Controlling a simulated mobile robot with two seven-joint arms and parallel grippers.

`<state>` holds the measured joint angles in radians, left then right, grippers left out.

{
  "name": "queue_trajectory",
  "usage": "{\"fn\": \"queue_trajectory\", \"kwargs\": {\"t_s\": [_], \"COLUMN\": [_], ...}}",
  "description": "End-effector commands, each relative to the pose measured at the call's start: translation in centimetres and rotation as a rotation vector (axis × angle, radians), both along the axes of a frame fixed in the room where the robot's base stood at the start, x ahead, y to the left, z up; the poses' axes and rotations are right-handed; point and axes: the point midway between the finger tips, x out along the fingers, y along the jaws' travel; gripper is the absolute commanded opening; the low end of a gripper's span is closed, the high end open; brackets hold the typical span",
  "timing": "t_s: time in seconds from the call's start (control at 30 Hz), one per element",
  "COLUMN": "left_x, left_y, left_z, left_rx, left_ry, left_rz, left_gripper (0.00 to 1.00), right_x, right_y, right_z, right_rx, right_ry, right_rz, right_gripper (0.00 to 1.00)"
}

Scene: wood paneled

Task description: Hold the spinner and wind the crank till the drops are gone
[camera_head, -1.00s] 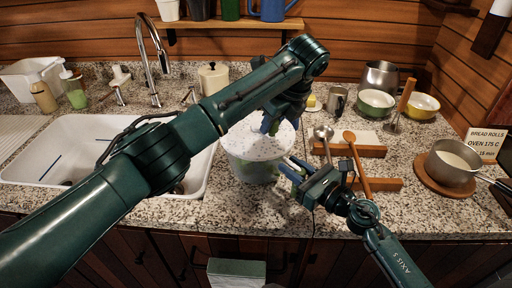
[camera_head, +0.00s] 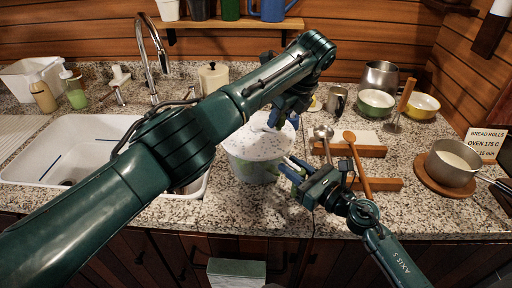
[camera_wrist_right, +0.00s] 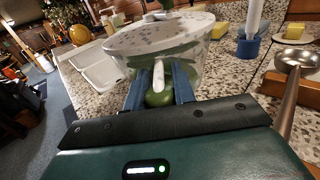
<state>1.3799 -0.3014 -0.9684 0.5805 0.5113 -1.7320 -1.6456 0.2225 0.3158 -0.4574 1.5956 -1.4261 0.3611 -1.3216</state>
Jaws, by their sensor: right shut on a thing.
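The salad spinner has a pale lid (camera_head: 255,146) with a speckle of drops over a see-through bowl (camera_head: 248,172). It stands upright on the counter and also fills the upper middle of the right wrist view (camera_wrist_right: 195,38). My right gripper (camera_head: 287,170) is at the bowl's right side. In the right wrist view its blue fingers (camera_wrist_right: 159,88) are shut on the spinner's pale and green side handle (camera_wrist_right: 158,72). My left gripper (camera_head: 284,115) points down over the lid's right far part, by the crank. My left arm hides most of the crank, and its grip is unclear.
The sink (camera_head: 85,145) is left of the spinner, partly behind my left arm. A ladle (camera_head: 324,133), a wooden spoon (camera_head: 357,160) and wooden boards lie to the right. A saucepan (camera_head: 452,166) sits far right. The counter in front is clear.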

Motion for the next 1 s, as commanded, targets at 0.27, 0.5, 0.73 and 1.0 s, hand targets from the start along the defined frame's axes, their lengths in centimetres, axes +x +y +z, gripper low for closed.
{"fn": "queue_trajectory", "kwargs": {"t_s": [0.27,0.5,0.73,1.0], "left_x": [0.0,0.0,-0.7,-2.3], "left_y": [0.1,0.1,-0.7,-2.3], "left_z": [0.0,0.0,2.5,7.9], "left_rx": [0.001,0.002,0.0,0.001], "left_ry": [0.001,0.002,-0.002,-0.002], "left_rz": [0.002,0.002,0.001,0.001], "left_gripper": [0.51,0.51,0.51,0.51], "right_x": [-0.1,-0.1,-0.1,-0.1], "right_y": [0.1,0.0,0.0,0.0], "right_z": [-0.3,-0.2,-0.2,-0.2], "right_rx": [-0.001,-0.001,-0.001,-0.001], "right_ry": [0.005,0.005,0.005,0.005], "right_rz": [0.002,0.002,0.002,0.001], "right_gripper": [0.03,0.03,0.03,0.03]}}
